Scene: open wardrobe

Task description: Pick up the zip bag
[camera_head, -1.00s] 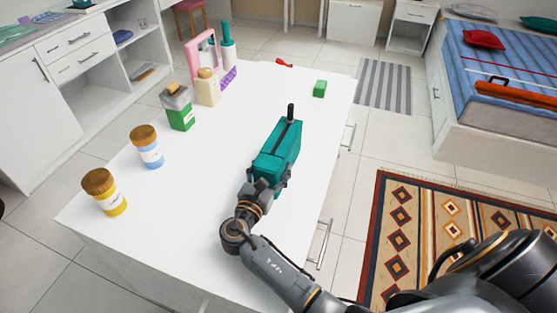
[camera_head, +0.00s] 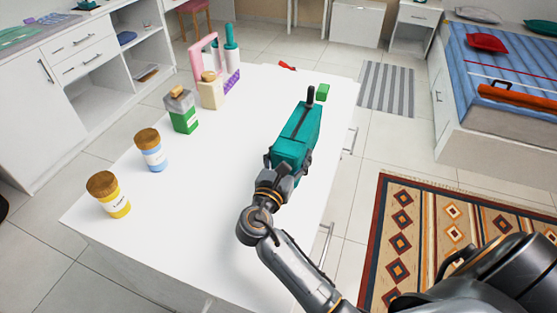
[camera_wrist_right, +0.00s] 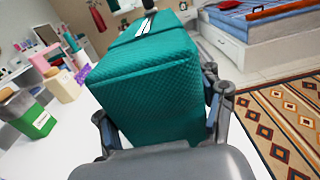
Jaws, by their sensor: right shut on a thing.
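The zip bag (camera_head: 298,135) is a teal, box-shaped, textured bag with a zip along its top and a dark tab at its far end. My right gripper (camera_head: 287,165) is shut on its near end, with a finger on each side. In the right wrist view the bag (camera_wrist_right: 160,85) fills the middle between the fingers of the gripper (camera_wrist_right: 165,120). The bag appears raised above the white table, though its underside is hidden. My left gripper is not in view.
On the white table (camera_head: 200,220) stand a yellow jar (camera_head: 108,194), a blue-labelled jar (camera_head: 150,150), a green carton (camera_head: 182,110) and a beige bottle (camera_head: 211,92). A small green block (camera_head: 322,92) lies near the bag's far end.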

